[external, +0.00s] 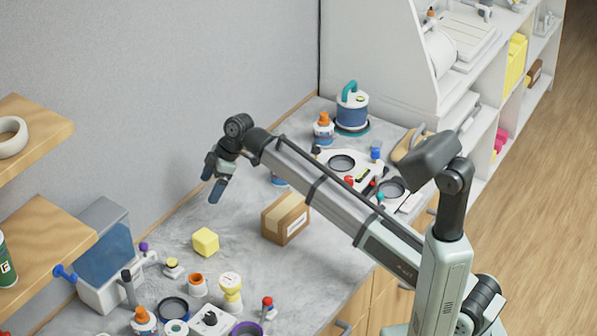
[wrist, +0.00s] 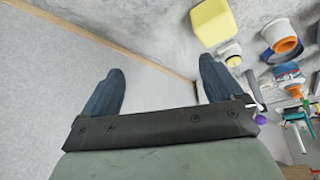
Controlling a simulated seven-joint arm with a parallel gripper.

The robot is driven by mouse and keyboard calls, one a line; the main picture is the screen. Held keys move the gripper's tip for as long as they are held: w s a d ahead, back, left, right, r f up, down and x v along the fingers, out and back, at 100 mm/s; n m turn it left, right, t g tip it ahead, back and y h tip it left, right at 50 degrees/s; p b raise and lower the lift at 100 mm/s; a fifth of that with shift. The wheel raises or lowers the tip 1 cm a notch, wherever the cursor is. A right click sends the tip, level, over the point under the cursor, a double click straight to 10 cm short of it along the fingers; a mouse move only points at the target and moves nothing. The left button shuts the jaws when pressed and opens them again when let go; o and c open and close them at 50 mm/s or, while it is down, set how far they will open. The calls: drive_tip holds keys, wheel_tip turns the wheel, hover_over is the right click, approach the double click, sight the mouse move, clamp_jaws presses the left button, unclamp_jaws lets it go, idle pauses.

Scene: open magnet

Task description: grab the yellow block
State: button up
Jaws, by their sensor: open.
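The yellow block (external: 205,242) sits on the grey countertop (external: 240,258), left of the cardboard box in the external view. In the wrist view the yellow block (wrist: 212,21) shows at the top, right of centre, beyond the right fingertip and apart from it. My gripper (external: 216,190) is in the air above the counter, near the wall and further back than the block. In the wrist view my gripper (wrist: 160,78) has its two dark fingers spread wide with nothing between them.
A cardboard box (external: 286,218) stands right of the block. Several bottles and jars crowd the counter's front, including a yellow-and-white bottle (external: 231,290). A blue-tinted container (external: 104,250) and wooden shelves (external: 45,240) are at the left. Bare counter surrounds the block's back side.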

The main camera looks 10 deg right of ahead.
sight(205, 235)
drive_tip(key=s+a+n+g+h, duration=0.1)
drive_tip(key=s+a+n+h, duration=0.25)
drive_tip(key=s+n, duration=0.4)
drive_tip(key=shift+m, duration=0.65)
drive_tip(key=f, duration=0.2)
drive_tip(key=s+f, duration=0.1)
drive_tip(key=f, duration=0.1)
drive_tip(key=s+f, duration=0.1)
drive_tip(key=f, duration=0.2)
drive_tip(key=shift+s+a+f, duration=0.1)
drive_tip(key=shift+a+f, duration=0.05)
drive_tip(key=shift+f, duration=1.35)
drive_tip(key=shift+a+f, duration=0.15)
drive_tip(key=shift+f, duration=1.35)
drive_tip(key=shift+c, duration=0.4)
drive_tip(key=c, duration=0.9)
